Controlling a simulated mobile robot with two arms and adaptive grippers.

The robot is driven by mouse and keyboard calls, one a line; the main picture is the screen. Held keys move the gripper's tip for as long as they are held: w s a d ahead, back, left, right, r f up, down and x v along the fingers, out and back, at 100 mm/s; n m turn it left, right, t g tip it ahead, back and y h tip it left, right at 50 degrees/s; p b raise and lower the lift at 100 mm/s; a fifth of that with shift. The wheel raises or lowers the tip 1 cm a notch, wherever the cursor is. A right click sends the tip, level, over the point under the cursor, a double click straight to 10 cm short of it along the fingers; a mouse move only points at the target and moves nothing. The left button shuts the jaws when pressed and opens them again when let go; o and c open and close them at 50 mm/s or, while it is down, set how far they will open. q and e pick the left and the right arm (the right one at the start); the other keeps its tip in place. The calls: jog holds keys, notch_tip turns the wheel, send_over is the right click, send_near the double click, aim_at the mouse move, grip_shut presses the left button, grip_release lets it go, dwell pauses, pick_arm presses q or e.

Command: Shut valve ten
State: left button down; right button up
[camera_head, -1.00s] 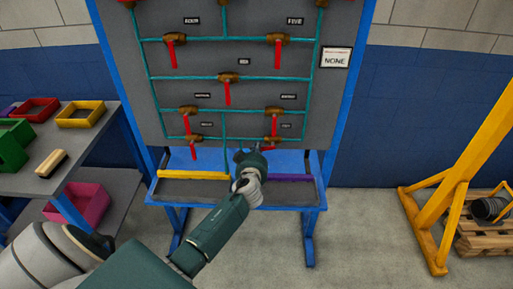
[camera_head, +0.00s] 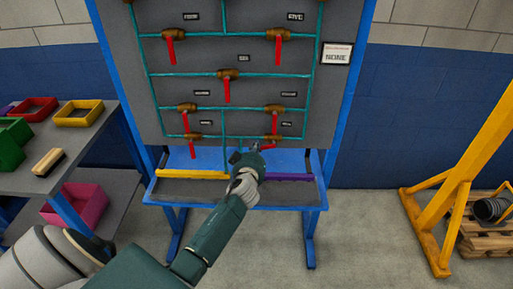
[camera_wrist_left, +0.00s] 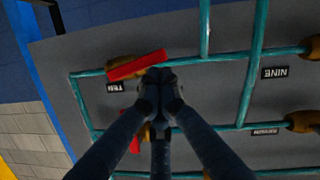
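Valve ten, at the panel's lower right, has a brass body (camera_head: 272,137) on a teal pipe. Its label TEN (camera_wrist_left: 112,88) appears upside down in the left wrist view. There its red handle (camera_wrist_left: 138,65) lies at a slight slant to the pipe, over the brass body (camera_wrist_left: 121,69). My left gripper (camera_head: 257,146) is just below and left of the valve in the head view. My right gripper is out of view.
Another red handle (camera_head: 274,124) hangs just above valve ten. Valve nine (camera_head: 193,137) is to the left on the same row. A blue ledge (camera_head: 215,158) with yellow and purple strips is below. A sign (camera_head: 336,54) reading NONE hangs at upper right.

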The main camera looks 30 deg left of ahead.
pick_arm(q)
notch_tip(320, 180, down, 7)
jog(key=w+d+n+t+h+b, duration=0.1)
jog(key=d+n+t+b, duration=0.1)
jog(key=n+b, duration=0.6)
jog(key=shift+w+d+n+t+b, duration=0.2)
jog(key=shift+n+t+b, duration=0.2)
jog(key=shift+n, duration=0.2)
dwell(0.4)
dwell(0.4)
